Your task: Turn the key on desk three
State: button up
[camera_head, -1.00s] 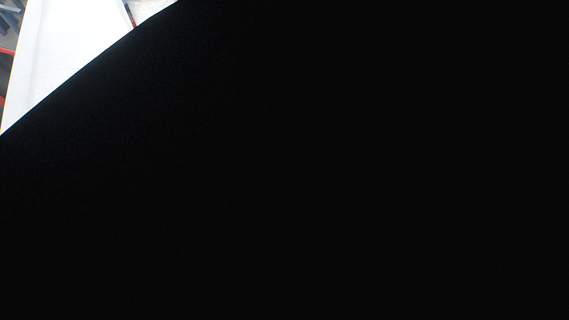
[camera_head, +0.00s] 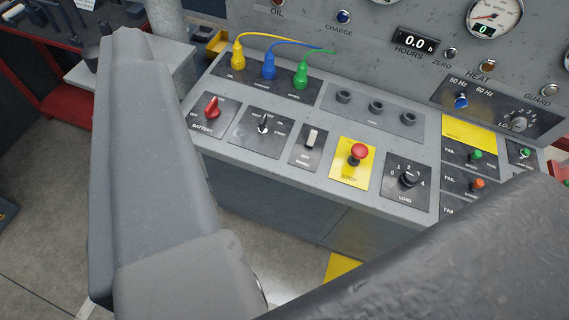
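A grey control desk (camera_head: 300,172) fills the middle of the view; I see no desk number. A small silver switch (camera_head: 263,126) stands on a black plate with several positions around it; it may be the key, but it is too small to be sure. My gripper (camera_head: 322,205) appears as two thick grey fingers, one at the left and one at the lower right. They are spread wide with the desk visible between them. Nothing is held, and the fingers look apart from the switch.
A red battery knob (camera_head: 211,108) is left of the switch. A rocker switch (camera_head: 312,138), a red stop button (camera_head: 358,153) and a load knob (camera_head: 409,178) are to its right. Coloured cables (camera_head: 270,66) plug in behind. A gauge panel (camera_head: 370,35) rises at the back.

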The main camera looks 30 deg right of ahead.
aim_at(262, 129)
jog(key=z, duration=0.05)
jog(key=k, duration=0.25)
jog(key=z, duration=0.7)
jog(key=i, duration=1.45)
jog(key=u, duration=0.5)
